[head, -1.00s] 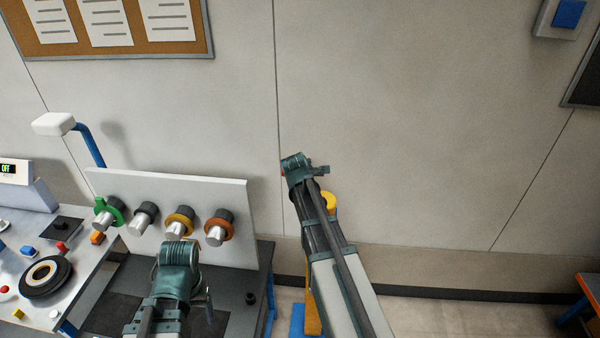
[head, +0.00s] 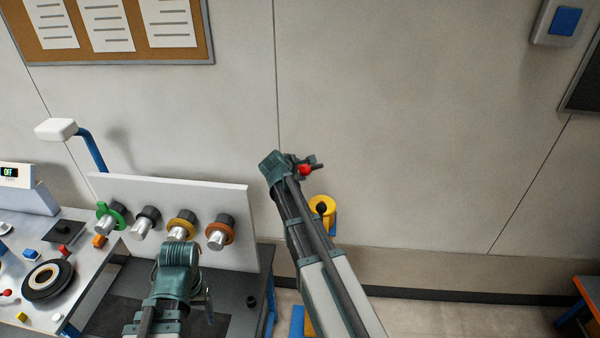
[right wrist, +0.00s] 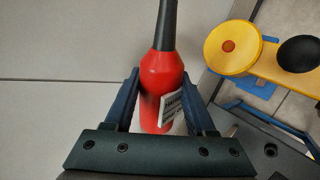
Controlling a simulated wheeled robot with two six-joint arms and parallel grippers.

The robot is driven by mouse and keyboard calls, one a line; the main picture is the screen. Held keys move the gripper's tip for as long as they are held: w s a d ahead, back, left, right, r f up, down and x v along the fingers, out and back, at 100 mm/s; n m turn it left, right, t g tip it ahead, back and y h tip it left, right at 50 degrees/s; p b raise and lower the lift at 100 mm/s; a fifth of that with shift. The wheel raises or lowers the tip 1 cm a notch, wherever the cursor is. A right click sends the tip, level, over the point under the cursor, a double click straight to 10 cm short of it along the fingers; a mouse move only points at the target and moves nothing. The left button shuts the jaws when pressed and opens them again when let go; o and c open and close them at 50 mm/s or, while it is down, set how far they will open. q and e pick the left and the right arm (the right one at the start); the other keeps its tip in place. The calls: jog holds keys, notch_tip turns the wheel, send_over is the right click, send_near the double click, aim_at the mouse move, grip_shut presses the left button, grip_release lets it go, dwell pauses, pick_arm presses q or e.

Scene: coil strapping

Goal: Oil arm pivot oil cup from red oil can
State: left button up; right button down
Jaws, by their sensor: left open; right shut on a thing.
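A red oil can (right wrist: 162,80) with a dark spout and a white label is between the fingers of my right gripper (right wrist: 160,90), which is shut on it. In the head view only a small red part of the can (head: 305,170) shows beside my right gripper (head: 310,164), high in front of the wall. A yellow arm (right wrist: 270,62) lies to the right of the can, apart from it. It carries a yellow disc with an orange centre (right wrist: 228,46) and a black dome (right wrist: 300,54); I cannot tell which is the oil cup. My left gripper (head: 180,252) is open before the panel; its fingertips are unclear.
A pale panel (head: 170,200) with several ringed metal pegs stands on the dark bench at left. A grey table (head: 90,262) with a black ring and small coloured parts is further left. The yellow stand (head: 322,206) shows beside my right arm. Open wall is to the right.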

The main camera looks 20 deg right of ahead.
dwell(0.3)
jog(key=shift+f+n+h+b, duration=0.15)
jog(key=shift+n+h+b, duration=0.2)
jog(key=shift+n+h, duration=0.05)
jog(key=shift+n+g+h+b, duration=0.5)
jog(key=shift+n+h+b, duration=0.1)
jog(key=shift+h+b, duration=0.45)
jog(key=shift+n+h+b, duration=0.3)
jog(key=shift+h+b, duration=0.05)
jog(key=shift+r, duration=0.2)
